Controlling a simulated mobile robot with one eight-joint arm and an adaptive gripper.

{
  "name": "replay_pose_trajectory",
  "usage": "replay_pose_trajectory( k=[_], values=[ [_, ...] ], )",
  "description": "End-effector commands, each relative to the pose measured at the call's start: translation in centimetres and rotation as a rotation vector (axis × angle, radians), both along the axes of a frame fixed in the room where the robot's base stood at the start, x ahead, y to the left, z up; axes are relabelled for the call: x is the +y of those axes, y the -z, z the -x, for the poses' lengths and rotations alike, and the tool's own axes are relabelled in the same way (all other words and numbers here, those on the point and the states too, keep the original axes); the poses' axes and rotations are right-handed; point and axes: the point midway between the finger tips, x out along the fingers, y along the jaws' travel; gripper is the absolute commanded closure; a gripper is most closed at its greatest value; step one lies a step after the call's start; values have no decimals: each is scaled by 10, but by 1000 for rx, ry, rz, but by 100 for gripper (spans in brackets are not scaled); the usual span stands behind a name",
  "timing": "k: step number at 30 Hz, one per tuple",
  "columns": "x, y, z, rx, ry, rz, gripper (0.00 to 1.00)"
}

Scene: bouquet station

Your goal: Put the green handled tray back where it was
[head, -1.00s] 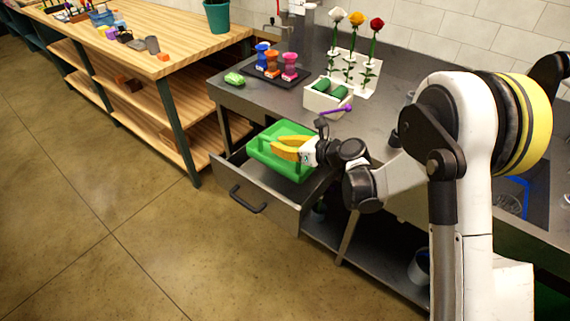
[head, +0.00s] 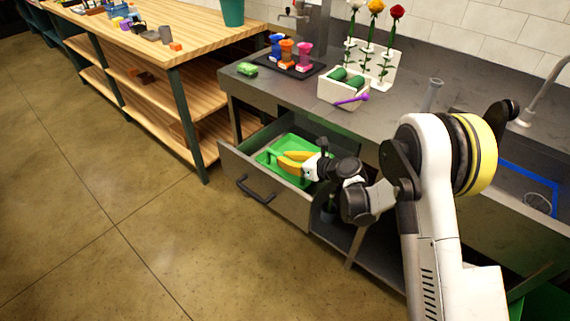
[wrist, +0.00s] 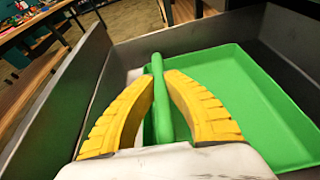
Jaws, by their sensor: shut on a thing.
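The green handled tray (head: 275,152) is low inside the open metal drawer (head: 262,191) under the counter; it also shows in the wrist view (wrist: 245,92). My gripper (head: 296,162) is over the tray, its yellow fingers shut on the tray's green handle bar. In the wrist view the fingers (wrist: 157,100) lie on both sides of the bar. The tray looks empty and about level. Whether it touches the drawer floor I cannot tell. My gripper hides part of the tray in the head view.
On the counter are a black tray with blue, orange and pink items (head: 290,58), a green block (head: 247,69) and a white box (head: 343,90) with a purple tool. Roses stand behind. A wooden workbench (head: 180,50) is at left. The floor before the drawer is clear.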

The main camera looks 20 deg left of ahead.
Motion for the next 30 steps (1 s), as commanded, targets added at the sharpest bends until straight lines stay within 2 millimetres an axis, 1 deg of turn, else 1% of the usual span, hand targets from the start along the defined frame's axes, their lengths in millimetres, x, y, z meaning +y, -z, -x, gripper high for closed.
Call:
replay_pose_trajectory(
  k=[1,9,10,11,12,21,23,26,30],
  values=[
    [0,2,0,1,0,0,100],
    [0,1,0,1,0,0,100],
    [0,2,0,1,0,0,86],
    [0,2,0,1,0,0,77],
    [0,2,0,0,0,0,70],
    [0,0,0,0,0,0,70],
    [-4,-1,1,1,1,0,70],
    [-16,-7,6,1,1,0,70],
    [-43,-20,16,1,4,0,70]
  ],
)
